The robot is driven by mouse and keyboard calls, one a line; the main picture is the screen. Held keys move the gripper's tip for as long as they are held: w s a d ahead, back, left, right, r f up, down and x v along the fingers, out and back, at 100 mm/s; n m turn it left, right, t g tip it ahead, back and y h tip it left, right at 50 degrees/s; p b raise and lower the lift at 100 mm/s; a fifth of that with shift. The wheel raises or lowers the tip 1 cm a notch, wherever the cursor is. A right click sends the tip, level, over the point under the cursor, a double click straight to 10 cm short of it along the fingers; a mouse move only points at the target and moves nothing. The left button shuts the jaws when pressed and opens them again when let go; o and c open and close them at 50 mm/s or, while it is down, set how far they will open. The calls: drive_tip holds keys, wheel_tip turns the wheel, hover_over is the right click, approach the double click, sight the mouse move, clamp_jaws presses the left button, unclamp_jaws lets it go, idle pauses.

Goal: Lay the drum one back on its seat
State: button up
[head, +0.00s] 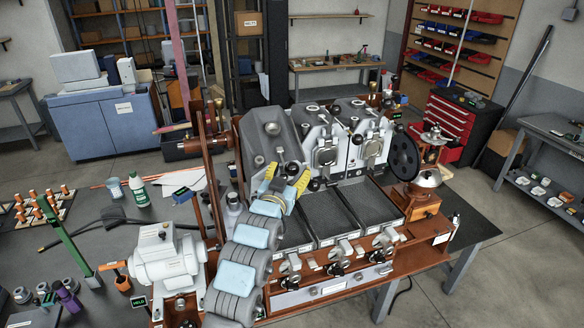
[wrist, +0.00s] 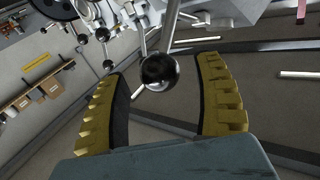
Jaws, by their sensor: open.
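The roaster (head: 350,255) stands on the bench with three stations side by side. The left station shows a dark grey tilted housing (head: 268,135), apparently drum one; the other two show pale fronts with round metal faces. My gripper (head: 287,174) is in front of the left station, its yellow fingers apart. In the wrist view a black ball knob (wrist: 160,72) on a metal rod sits between the open fingers, with visible gaps on both sides. My gripper hides part of the left station's lower front, so I cannot see its seat clearly.
Dark trays (head: 334,213) lie before the stations, with valves and handles along the front. A reddish upright post (head: 211,170) stands close left of my arm. A white motor-like machine (head: 163,258) is left of it. A black wheel (head: 404,153) is at right.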

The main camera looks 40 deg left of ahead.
drive_tip(key=shift+x, duration=1)
drive_tip(key=shift+f, duration=0.1)
clamp_jaws()
